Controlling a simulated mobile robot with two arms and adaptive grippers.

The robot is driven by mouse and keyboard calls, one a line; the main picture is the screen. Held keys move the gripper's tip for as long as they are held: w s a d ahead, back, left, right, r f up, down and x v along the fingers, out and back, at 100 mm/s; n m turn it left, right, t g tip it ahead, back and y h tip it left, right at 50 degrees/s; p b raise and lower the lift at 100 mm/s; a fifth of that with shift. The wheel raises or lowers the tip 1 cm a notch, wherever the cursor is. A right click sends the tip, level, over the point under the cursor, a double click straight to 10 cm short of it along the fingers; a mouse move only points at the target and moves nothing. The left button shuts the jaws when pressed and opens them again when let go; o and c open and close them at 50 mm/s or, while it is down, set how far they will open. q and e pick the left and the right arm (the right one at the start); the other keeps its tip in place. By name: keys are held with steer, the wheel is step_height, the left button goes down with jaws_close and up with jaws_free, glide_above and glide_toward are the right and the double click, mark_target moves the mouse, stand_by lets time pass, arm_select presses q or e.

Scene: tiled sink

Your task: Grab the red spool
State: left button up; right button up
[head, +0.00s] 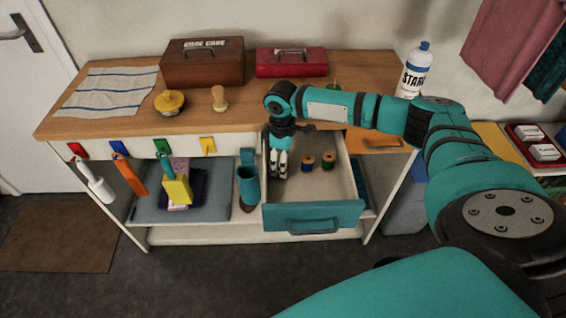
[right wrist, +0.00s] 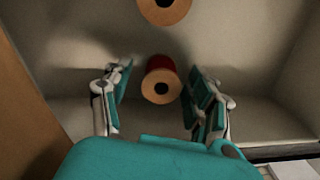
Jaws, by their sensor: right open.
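The red spool (right wrist: 157,72) shows in the right wrist view, with its pale round end toward the camera, between the two fingers of my right gripper (right wrist: 160,92). The fingers are open, with a visible gap on each side of it. In the head view my right gripper (head: 279,164) points down inside the open drawer (head: 313,216), at its left side. The red spool cannot be made out there, where the gripper blocks the view. My left gripper is not in view.
A blue spool (head: 308,163) and a green spool (head: 328,160) stand in the drawer to the right of my gripper. Another spool end (right wrist: 165,8) shows at the top of the wrist view. Drawer walls surround the gripper. A bottle (head: 413,72) stands on the worktop.

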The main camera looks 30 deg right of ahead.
steer(key=shift+f, duration=0.25)
steer(key=c, duration=1)
steer(key=shift+r, duration=0.15)
